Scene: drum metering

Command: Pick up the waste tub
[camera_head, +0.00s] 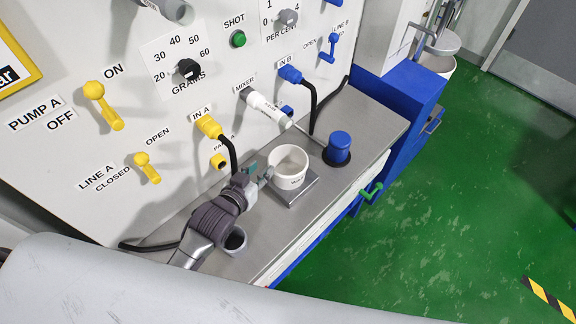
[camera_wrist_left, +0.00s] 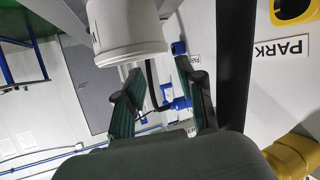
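A white tub (camera_head: 289,168) with dark lettering too small to read stands upright on a small square metal plate (camera_head: 296,192) on the steel counter. It looks empty. My left gripper (camera_head: 261,173) is low over the counter, just left of the tub. In the left wrist view the two fingers (camera_wrist_left: 160,72) are apart with nothing between them. The tub's white wall (camera_wrist_left: 128,38) shows at the top of that view, close to the fingertips. I cannot tell if a finger touches it. My right gripper is not in view.
A blue-capped cylinder (camera_head: 339,148) stands right of the tub. The white mixer nozzle (camera_head: 267,108) points out above and behind it.

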